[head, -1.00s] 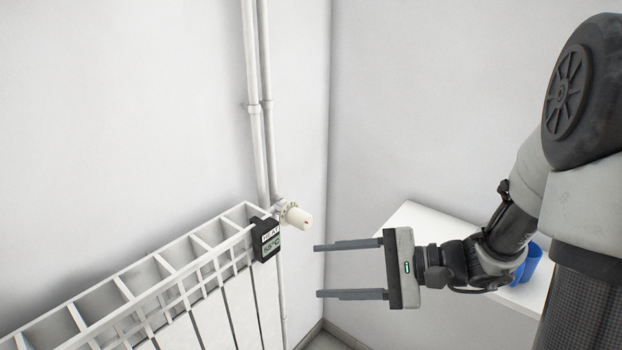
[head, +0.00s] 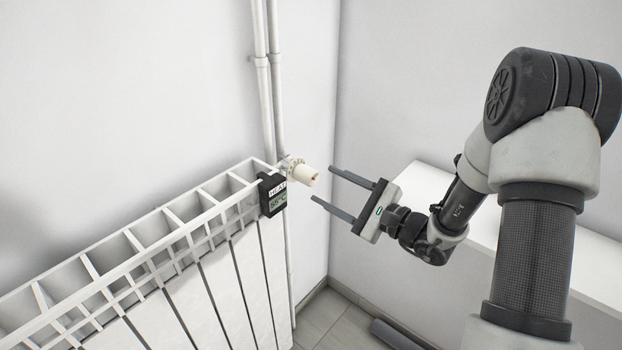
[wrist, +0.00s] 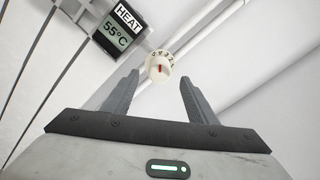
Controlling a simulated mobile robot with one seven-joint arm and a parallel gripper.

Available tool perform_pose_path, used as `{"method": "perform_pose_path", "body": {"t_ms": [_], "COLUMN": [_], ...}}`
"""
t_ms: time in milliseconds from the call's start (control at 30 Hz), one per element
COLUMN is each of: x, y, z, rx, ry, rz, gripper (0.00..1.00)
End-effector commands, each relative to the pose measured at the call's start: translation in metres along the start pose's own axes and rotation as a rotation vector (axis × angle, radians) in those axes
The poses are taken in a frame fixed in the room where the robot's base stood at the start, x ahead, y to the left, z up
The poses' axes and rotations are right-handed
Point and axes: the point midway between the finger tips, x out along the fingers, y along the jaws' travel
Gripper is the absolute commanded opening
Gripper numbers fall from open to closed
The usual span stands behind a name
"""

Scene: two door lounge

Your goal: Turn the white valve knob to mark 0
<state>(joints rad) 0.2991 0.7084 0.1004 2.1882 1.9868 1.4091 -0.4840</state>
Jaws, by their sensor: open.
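The white valve knob (head: 305,175) sits at the right end of the radiator, near the pipes, in the head view. In the wrist view the knob (wrist: 159,67) shows face-on, with a red mark on its face and a numbered scale along the collar behind it. Which number the mark points to is too small to tell. My gripper (head: 322,184) is open and empty, to the right of the knob, with its fingers pointing toward it. In the wrist view the knob lies beyond and between the fingertips (wrist: 159,80), apart from them.
A white radiator (head: 185,245) runs along the left wall. A black heat display (head: 272,194) reading 55°C hangs on its end, close to the knob. Vertical pipes (head: 268,80) rise behind the knob. A white surface (head: 425,185) stands at right. The space around my gripper is free.

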Motion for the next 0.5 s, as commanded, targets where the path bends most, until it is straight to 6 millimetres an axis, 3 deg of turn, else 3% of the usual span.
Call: {"method": "perform_pose_path", "body": {"t_ms": [200,500], "x": [0.042,0.063], "y": [0.001,0.0], "z": [0.0,0.0], "rx": [0.002,0.001], "ry": [-0.002,0.0], "rz": [0.002,0.001], "gripper": [0.53,0.53]}}
